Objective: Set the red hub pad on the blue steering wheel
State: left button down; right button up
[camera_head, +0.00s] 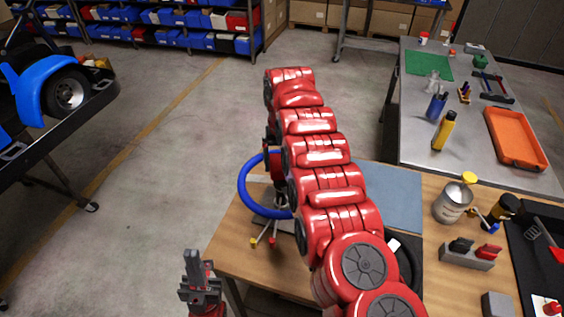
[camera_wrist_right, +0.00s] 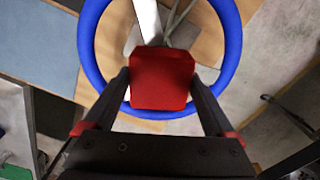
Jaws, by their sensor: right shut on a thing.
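The red hub pad (camera_wrist_right: 162,78), a rounded square block, is between the two dark fingers of my right gripper (camera_wrist_right: 161,84) in the right wrist view. The gripper is shut on it. The blue steering wheel (camera_wrist_right: 233,42) is behind the pad there, and the pad overlaps the lower middle of its ring. I cannot tell whether pad and wheel touch. In the head view the blue wheel (camera_head: 243,184) stands at the bench's left edge, its right part hidden by my red right arm. My left gripper (camera_head: 196,264) is low, left of the bench; its finger gap is unclear.
The wooden bench (camera_head: 235,245) carries a blue-grey mat (camera_head: 395,195), a metal can (camera_head: 453,203) and a grey block with red-handled tools (camera_head: 468,254). A metal table (camera_head: 400,130) stands behind. A kart on a dark stand (camera_head: 60,125) is at left. Floor between is clear.

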aim_at(282, 162)
jog(key=shift+f, duration=0.55)
jog(key=o, duration=1.1)
jog(key=shift+r+b, duration=0.3)
jog(key=shift+r, duration=1)
jog(key=shift+r+p, duration=0.4)
jog(key=shift+r, duration=1.05)
jog(key=shift+r+p, duration=1.8)
jog(key=shift+r, duration=1)
